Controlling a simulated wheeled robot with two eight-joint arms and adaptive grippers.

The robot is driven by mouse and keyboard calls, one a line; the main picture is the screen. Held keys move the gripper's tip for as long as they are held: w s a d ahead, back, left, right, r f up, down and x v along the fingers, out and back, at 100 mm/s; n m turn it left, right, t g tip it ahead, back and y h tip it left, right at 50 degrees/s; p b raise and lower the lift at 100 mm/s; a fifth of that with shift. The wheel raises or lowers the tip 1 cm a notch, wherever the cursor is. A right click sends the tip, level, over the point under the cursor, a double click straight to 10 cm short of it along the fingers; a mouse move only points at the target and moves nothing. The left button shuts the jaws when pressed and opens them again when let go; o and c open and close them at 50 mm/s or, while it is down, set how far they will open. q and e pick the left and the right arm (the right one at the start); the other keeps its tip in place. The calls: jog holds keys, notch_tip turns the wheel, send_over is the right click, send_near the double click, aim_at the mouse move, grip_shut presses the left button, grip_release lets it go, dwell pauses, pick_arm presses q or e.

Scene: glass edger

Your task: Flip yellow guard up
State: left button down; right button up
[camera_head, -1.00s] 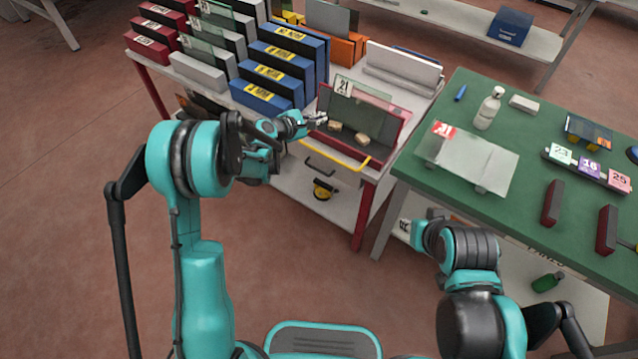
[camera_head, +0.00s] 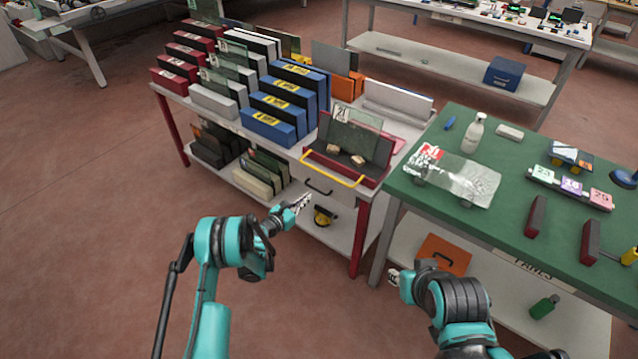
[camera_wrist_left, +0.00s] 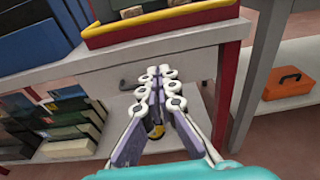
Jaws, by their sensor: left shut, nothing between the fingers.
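The yellow guard (camera_head: 332,168) is a bar lying low along the front edge of a dark red tray (camera_head: 374,180) on the rack's top. The guard also shows at the top of the left wrist view (camera_wrist_left: 160,16). My left gripper (camera_head: 303,202) is shut and empty, in front of the rack, lower than the guard and apart from it. In the left wrist view its fingertips (camera_wrist_left: 160,72) meet below the tray, before the pale drawer front. My right gripper (camera_head: 393,277) is low beside the green table; its fingers are too small to judge.
A glass pane (camera_head: 354,130) and small tan blocks (camera_head: 333,149) are in the tray. Blue boxes (camera_head: 268,127) stand left of it. A dark drawer handle (camera_head: 317,187) is below the guard. The green table (camera_head: 430,205) stands at right. The floor before the rack is open.

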pick_arm(q)
jog(key=shift+d, duration=0.1)
jog(key=w+d+r+b, duration=0.2)
jog(key=w+d+b, duration=0.1)
jog(key=w+d, duration=0.2)
jog(key=shift+w+d+r, duration=0.15)
jog(key=shift+w+r, duration=0.1)
jog(key=shift+w, duration=0.95)
jog(key=shift+r, duration=0.1)
